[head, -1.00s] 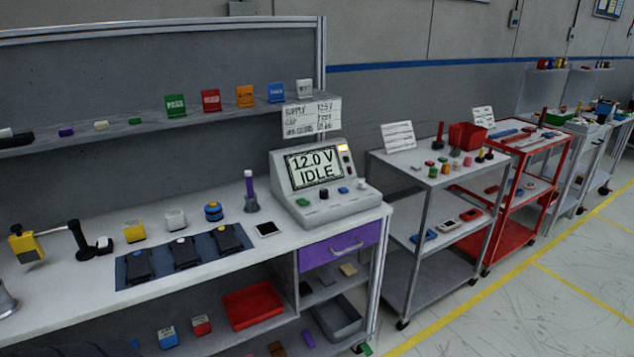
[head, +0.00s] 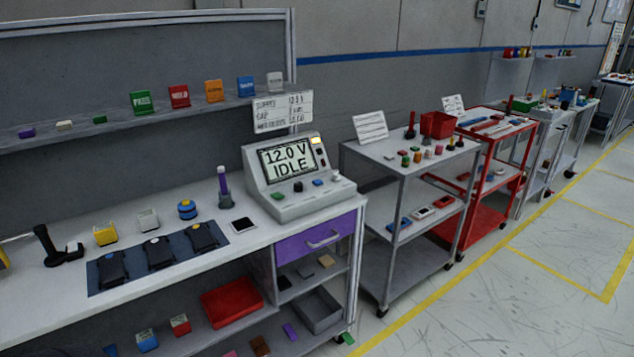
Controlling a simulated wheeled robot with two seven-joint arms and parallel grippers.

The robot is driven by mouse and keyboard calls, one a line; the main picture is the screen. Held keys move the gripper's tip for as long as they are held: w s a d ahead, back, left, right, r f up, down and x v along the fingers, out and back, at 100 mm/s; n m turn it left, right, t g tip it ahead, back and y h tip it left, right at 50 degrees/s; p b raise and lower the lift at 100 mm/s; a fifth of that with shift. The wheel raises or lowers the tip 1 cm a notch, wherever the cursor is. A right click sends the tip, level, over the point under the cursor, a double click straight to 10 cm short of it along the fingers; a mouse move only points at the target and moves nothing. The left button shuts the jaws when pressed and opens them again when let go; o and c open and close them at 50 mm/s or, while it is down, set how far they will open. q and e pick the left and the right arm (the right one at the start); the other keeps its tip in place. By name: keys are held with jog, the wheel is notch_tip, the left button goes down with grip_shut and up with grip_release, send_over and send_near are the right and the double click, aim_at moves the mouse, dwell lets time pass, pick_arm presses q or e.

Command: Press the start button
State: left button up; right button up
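A light grey console (head: 298,178) stands at the right end of the white workbench. Its screen (head: 288,159) reads "12.0 V IDLE". Along its lower front panel sit a green button (head: 279,197), a dark knob (head: 298,186), a blue button (head: 317,182) and a pale knob (head: 335,176). I cannot read any label beside them, so I cannot tell from lettering which is the start button. Neither of my grippers shows in the head view.
A purple drawer (head: 315,238) is shut below the console. A grey cart (head: 410,167) stands to the right; open floor (head: 510,300) lies at lower right.

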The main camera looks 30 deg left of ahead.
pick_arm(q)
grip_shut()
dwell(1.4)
